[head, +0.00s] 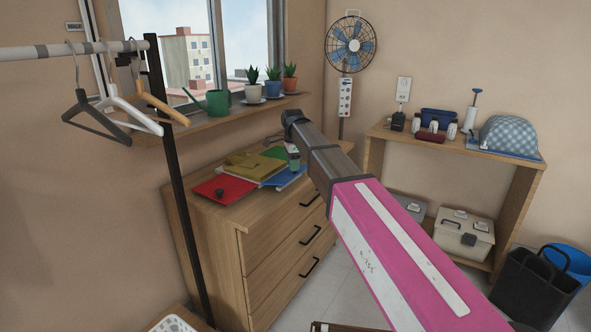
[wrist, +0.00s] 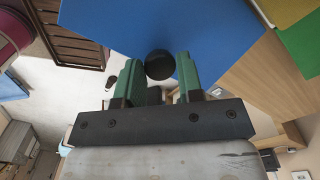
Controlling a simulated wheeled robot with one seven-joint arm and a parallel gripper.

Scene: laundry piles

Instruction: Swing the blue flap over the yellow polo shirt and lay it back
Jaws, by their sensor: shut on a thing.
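A folding board lies on the wooden dresser. Its red flap (head: 222,187) with a black knob is at the left, and its green panel (head: 273,153) is at the back. The yellow polo shirt (head: 255,168) lies folded in the middle. The blue flap (head: 288,180) extends to the right of the shirt; I cannot tell whether it is slightly raised. My gripper (head: 293,157) is over this flap. In the wrist view, my green fingers (wrist: 160,75) are shut on the black knob (wrist: 159,64) of the blue flap (wrist: 215,30). A yellow corner (wrist: 285,10) shows at upper right.
The dresser (head: 275,240) has bare wood in front of the board. A sill with a green watering can (head: 218,102) and potted plants is behind it. A clothes rail with hangers (head: 110,105) stands left. A shelf (head: 450,150) and a black bin (head: 535,285) are right.

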